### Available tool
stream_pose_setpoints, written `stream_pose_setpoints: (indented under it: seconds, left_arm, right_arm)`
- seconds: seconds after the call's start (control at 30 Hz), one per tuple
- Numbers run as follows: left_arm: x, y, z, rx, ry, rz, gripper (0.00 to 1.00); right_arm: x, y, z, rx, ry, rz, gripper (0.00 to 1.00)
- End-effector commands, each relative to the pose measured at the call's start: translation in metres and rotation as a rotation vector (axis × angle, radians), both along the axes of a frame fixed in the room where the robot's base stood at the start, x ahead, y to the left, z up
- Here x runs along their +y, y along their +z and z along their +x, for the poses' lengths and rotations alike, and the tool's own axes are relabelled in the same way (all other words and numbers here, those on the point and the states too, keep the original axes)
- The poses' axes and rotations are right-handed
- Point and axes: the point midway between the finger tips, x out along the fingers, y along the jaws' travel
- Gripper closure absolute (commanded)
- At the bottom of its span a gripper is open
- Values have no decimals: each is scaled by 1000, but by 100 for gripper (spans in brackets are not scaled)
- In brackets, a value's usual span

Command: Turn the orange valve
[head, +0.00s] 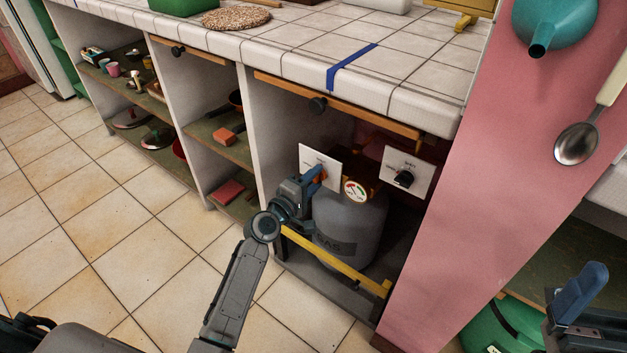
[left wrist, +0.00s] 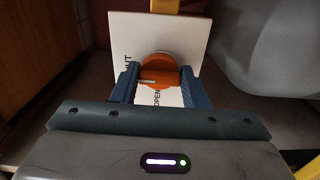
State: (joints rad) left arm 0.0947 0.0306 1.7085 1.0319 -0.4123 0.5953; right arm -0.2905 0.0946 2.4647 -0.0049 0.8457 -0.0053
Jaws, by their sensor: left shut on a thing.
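The orange valve (left wrist: 158,69) is a round knob with a bar handle on a white plate (left wrist: 118,32). In the left wrist view, the plate reads OPEN below the knob and has partly hidden lettering at its left. A pale line on the handle points left. In the head view, the valve (head: 323,174) is mostly hidden by my gripper, and its plate (head: 312,156) is inside the low cupboard. My left gripper (head: 314,180) is shut on the valve handle, a blue finger on each side. My right gripper (head: 578,298) is at the lower right, away from the valve; its finger gap is unclear.
A grey gas tank (head: 350,228) with a gauge (head: 355,190) stands right of the valve, behind a yellow bar (head: 335,262). The tiled counter (head: 300,50) overhangs the cupboard. The floor at left is clear.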

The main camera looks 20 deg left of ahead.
Motion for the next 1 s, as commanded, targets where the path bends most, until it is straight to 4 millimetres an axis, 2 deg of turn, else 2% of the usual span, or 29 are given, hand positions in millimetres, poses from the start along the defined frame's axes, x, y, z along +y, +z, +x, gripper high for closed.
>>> stream_pose_setpoints:
  seconds: [0.03,0.13,0.4,0.53,1.0]
  left_arm:
    - [0,-2,-1,3,-1,2,58]
    - [0,-2,-1,3,-1,1,38]
    - [0,-1,-1,1,0,0,38]
    - [3,-1,-8,2,0,2,38]
    - [32,-2,-87,3,-1,2,38]
  right_arm:
    - [0,0,0,-2,0,1,2]
    - [0,1,0,-3,0,2,2]
    - [0,1,0,-4,-1,2,2]
    - [0,2,0,-4,-1,2,2]
    - [0,0,2,19,0,-3,2]
